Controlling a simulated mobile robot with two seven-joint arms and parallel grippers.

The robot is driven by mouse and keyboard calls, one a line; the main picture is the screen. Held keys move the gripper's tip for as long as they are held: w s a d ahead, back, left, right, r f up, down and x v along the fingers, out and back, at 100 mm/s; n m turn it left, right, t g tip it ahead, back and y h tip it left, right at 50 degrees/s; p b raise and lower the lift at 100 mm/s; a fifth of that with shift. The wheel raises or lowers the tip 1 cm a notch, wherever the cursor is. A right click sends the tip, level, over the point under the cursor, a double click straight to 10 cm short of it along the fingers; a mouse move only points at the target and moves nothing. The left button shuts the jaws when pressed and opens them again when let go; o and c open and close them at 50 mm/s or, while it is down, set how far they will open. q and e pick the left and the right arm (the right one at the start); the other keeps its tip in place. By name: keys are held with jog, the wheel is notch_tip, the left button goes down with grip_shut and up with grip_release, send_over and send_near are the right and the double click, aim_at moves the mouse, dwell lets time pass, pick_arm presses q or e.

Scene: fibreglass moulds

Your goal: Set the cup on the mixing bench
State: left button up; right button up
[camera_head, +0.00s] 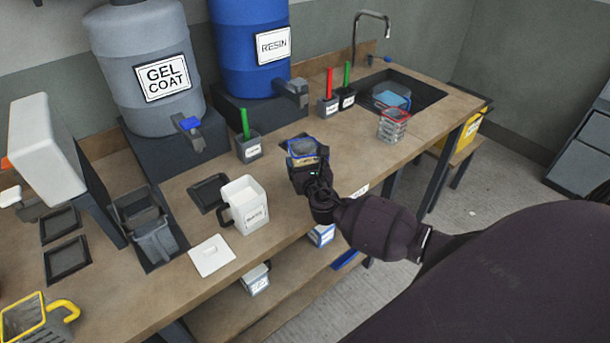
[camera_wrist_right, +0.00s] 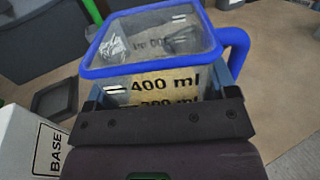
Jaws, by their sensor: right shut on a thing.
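A clear measuring cup with a blue rim and blue handle (camera_head: 303,147) is in my right gripper (camera_head: 308,165), above or on the wooden bench (camera_head: 190,190); I cannot tell whether its base touches. In the right wrist view the cup (camera_wrist_right: 155,80) fills the upper middle, with "400 ml" marks facing me and its open rim up. The right gripper's jaws (camera_wrist_right: 160,105) are shut on its near part. My left gripper is not in view.
A white BASE jug (camera_head: 244,204) stands left of the cup. A green-handled pot (camera_head: 248,148) stands behind it. Grey GEL COAT (camera_head: 150,70) and blue RESIN (camera_head: 245,40) drums stand at the back. A red-rimmed cup (camera_head: 393,126) is near the sink, a yellow-handled cup (camera_head: 25,318) at lower left.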

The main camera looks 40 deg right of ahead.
jog(key=shift+f+b, duration=0.45)
jog(key=shift+f, duration=1.6)
jog(key=shift+f, duration=0.15)
jog(key=o, duration=1.1)
